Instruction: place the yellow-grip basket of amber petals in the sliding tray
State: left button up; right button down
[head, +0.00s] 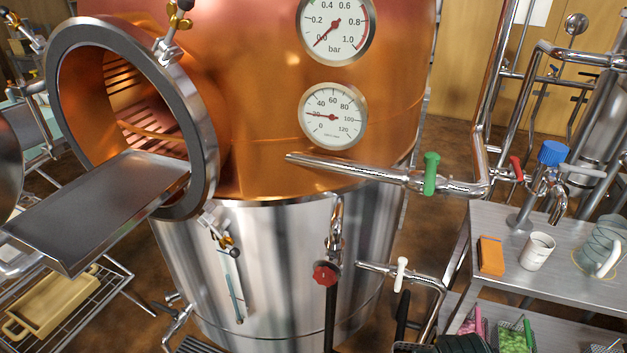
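The sliding tray (95,205) is a shallow, empty metal tray pulled out of the round open port (130,110) of a copper vessel. Its inner end rests inside the port and its outer end hangs over the floor at the left. I see no yellow-grip basket of amber petals. Baskets on the lower right shelf show pink contents (466,328) and green contents (512,341), partly cut off by the bottom edge. I cannot make out either of my grippers; some dark shapes at the bottom edge are unclear.
A pipe with a green handle (431,174) crosses in front of the copper vessel (255,150). A steel table (545,290) at right holds an orange box (491,256), a white cup (537,251) and a glass jug (600,250). A beige tub (50,305) sits on a wire rack below the tray.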

aim_at(88, 214)
jog(key=k+j, duration=0.2)
jog(key=j, duration=0.2)
jog(key=k+j, duration=0.2)
jog(key=j, duration=0.15)
jog(key=k+j, duration=0.25)
jog(key=j, duration=0.15)
